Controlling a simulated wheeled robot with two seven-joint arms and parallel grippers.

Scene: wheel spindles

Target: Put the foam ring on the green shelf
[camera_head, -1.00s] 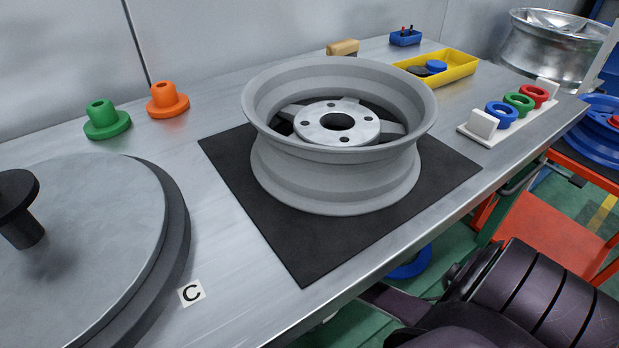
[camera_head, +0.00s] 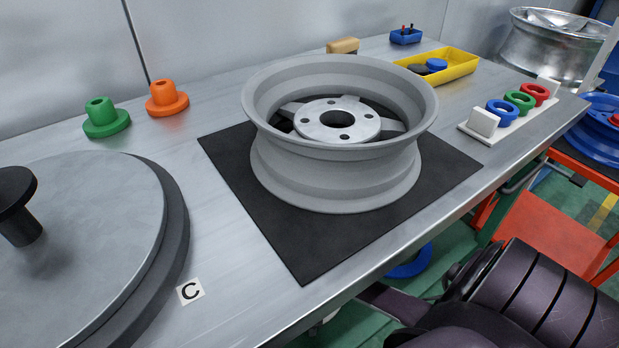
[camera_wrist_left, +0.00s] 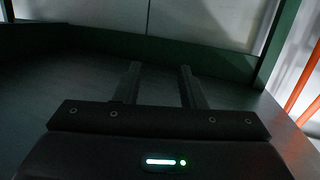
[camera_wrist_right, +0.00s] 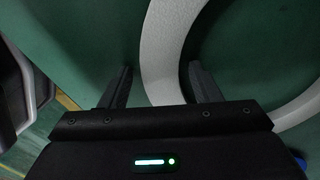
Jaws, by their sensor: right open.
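A large pale ring (camera_wrist_right: 158,45), which looks like the foam ring, shows in part in the right wrist view against a green surface (camera_wrist_right: 85,35). My right gripper (camera_wrist_right: 160,80) is open, with one finger on each side of the ring's band. I cannot tell whether the fingers touch it or whether the green surface is the shelf or the floor. My left gripper (camera_wrist_left: 160,80) has its fingers apart with nothing between them, over a dark surface. The head view shows neither gripper and not the ring; my dark arm is at its lower right.
A grey wheel (camera_head: 335,180) sits on a black mat (camera_head: 285,245) on the metal bench. Green (camera_head: 105,120) and orange (camera_head: 167,100) flanged parts, a yellow tray (camera_head: 462,68) and a rack of coloured rings (camera_head: 502,112) stand around it. A blue object (camera_head: 412,265) lies below the bench edge.

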